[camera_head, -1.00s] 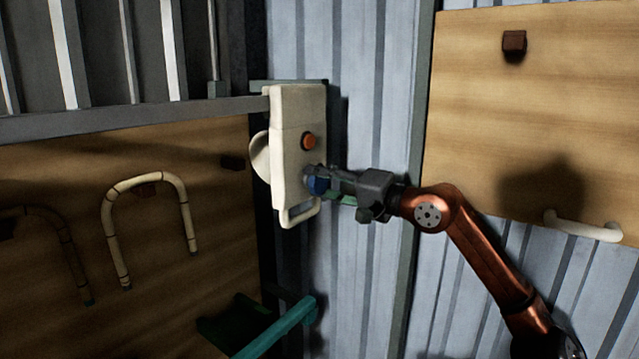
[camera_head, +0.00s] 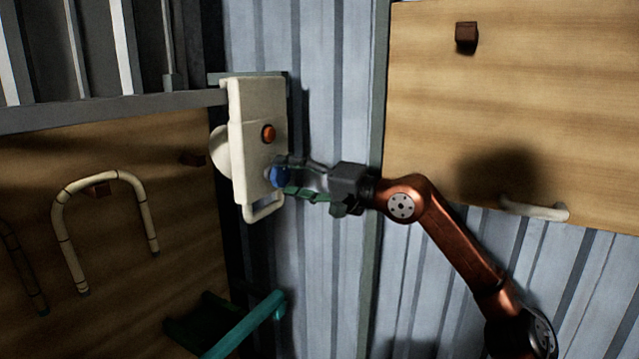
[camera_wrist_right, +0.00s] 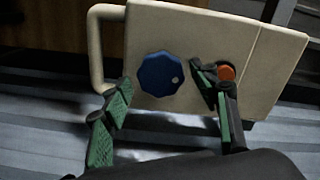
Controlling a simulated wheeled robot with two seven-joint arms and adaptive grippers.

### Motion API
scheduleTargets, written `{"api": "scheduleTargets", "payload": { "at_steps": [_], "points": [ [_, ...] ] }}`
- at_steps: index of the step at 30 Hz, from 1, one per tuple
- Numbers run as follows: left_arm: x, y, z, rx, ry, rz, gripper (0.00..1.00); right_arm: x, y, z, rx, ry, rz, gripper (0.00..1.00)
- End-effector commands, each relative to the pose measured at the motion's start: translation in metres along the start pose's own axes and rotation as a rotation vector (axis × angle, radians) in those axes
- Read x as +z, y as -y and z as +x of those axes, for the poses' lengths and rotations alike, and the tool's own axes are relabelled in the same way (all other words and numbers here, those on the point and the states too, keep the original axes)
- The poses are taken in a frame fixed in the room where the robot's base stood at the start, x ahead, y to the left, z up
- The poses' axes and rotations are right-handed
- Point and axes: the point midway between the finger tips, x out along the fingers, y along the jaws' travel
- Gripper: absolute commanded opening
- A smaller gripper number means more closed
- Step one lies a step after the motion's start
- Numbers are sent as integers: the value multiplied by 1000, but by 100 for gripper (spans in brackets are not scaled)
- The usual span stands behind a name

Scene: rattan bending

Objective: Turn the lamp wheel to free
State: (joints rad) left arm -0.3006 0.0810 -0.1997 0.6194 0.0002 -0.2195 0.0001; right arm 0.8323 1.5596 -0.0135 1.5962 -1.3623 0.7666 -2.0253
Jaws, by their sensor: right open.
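The lamp (camera_head: 256,115) is a cream box mounted on the post by the corrugated wall, with an orange-red button (camera_head: 268,134) and a loop handle at its bottom. Its blue wheel (camera_head: 279,176) sits low on the face. In the right wrist view the wheel (camera_wrist_right: 161,74) is a faceted blue knob with a pale dot on its right side. My right gripper (camera_head: 284,178) is open at the lamp face. In the wrist view its green-padded fingers (camera_wrist_right: 160,84) stand on either side of the wheel, with gaps showing. My left gripper is not in view.
A bent cream rattan hoop (camera_head: 101,180) hangs on the left wooden board. A teal bar (camera_head: 243,325) juts out below the lamp. A wooden panel (camera_head: 540,95) with a brown peg and a pale handle (camera_head: 535,209) is on the right.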

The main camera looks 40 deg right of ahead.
Motion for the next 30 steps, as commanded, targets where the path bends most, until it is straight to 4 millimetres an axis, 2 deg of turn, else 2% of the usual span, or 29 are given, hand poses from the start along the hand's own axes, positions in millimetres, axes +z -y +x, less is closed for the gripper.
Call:
{"api": "scheduleTargets", "payload": {
  "at_steps": [21,30],
  "points": [
    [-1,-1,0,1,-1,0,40,1,0,-81,-1,2,0,55],
    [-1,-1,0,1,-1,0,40,0,0,-96,2,0,-2,55]
  ]
}}
